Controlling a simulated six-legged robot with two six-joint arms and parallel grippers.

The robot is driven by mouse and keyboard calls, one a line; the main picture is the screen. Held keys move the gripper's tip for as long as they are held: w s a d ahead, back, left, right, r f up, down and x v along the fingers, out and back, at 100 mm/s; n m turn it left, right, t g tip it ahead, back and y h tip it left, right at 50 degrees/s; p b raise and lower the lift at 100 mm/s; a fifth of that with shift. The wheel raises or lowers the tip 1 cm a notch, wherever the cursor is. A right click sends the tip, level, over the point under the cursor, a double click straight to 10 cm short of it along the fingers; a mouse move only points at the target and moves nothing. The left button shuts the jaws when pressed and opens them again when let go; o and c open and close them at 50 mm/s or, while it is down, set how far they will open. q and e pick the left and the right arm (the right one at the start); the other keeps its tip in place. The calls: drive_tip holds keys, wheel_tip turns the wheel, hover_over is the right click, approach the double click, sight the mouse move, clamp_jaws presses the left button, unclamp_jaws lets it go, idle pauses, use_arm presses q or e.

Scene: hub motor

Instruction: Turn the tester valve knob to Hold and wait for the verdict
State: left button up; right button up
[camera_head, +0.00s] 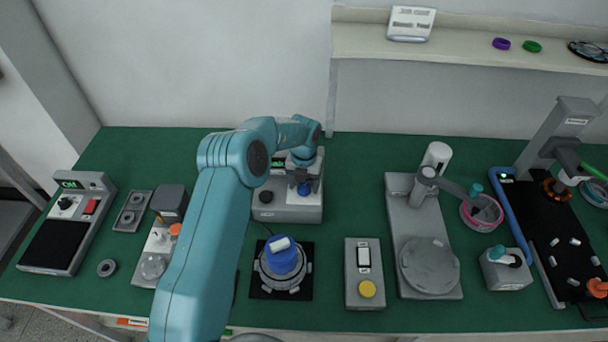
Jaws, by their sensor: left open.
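The tester is a grey box (290,213) at the back middle of the green bench, with a small lit green display partly behind my arm. A black knob (266,197) sits on its left part. A blue knob (304,188) sits on its right part; I cannot read any marks around it. My left gripper (302,177) is open and points down at the blue knob, right above or around it; contact cannot be told. My teal left arm hides part of the tester. My right gripper is not in view.
A blue-topped round part (282,258) stands on a black pad in front of the tester. A grey box with a yellow button (367,289) and a press-like stand (430,268) are to the right. A scale-like device (62,232) is far left. A shelf (460,45) runs along the back.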

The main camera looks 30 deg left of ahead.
sight(304, 186)
use_arm(q)
wheel_tip(304, 186, up, 16)
drive_tip(key=b, duration=0.2)
idle(0.4)
